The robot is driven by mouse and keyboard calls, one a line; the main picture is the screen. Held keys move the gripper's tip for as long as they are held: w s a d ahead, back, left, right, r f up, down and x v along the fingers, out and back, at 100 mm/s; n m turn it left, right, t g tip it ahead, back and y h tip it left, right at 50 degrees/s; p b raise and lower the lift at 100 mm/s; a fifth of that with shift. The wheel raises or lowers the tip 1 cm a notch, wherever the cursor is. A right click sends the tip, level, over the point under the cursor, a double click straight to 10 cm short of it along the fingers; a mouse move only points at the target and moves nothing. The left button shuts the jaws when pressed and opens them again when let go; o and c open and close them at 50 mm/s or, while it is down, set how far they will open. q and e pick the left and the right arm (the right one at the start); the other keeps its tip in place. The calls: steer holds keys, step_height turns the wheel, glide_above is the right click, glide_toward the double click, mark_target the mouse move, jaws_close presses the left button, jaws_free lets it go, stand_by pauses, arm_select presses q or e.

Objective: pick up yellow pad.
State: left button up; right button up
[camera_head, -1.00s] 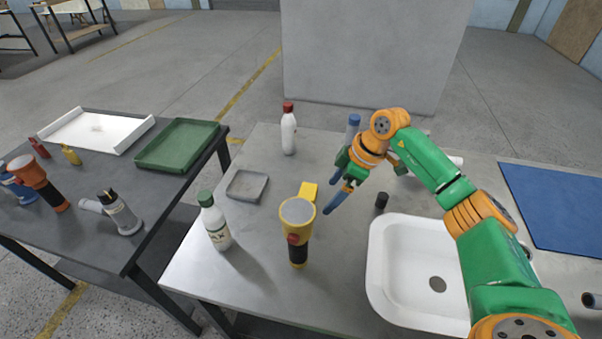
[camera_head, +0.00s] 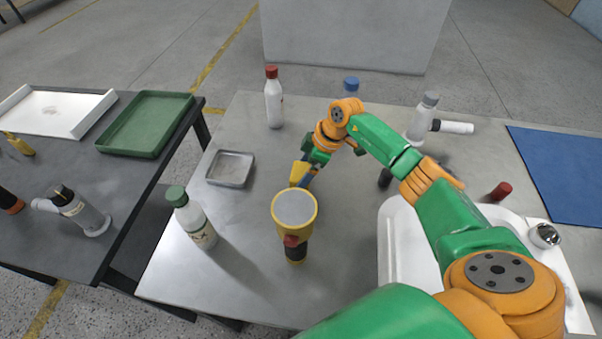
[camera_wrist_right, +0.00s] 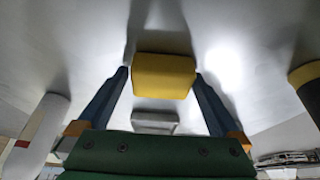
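The yellow pad (camera_head: 298,173) is a small block on the grey table, behind the yellow flashlight. In the right wrist view the yellow pad (camera_wrist_right: 164,76) lies between the two blue fingertips of my right gripper (camera_wrist_right: 162,74). A narrow gap shows at its left side; the right fingertip is very close to it or touching. The fingers look open around the pad. In the head view my right gripper (camera_head: 303,177) reaches down at the pad, and one blue finger shows beside it. My left gripper is not in view.
A yellow flashlight (camera_head: 294,210) stands upright in front of the pad. A green-capped bottle (camera_head: 194,220) and small grey tray (camera_head: 231,168) are to the left. A red-capped bottle (camera_head: 273,103) stands behind; a white basin (camera_head: 391,240) is to the right.

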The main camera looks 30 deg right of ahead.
mark_target(304, 171)
steer(key=shift+s+r, duration=0.15)
steer(key=c, duration=1)
steer(key=shift+c, duration=0.2)
step_height(304, 171, up, 10)
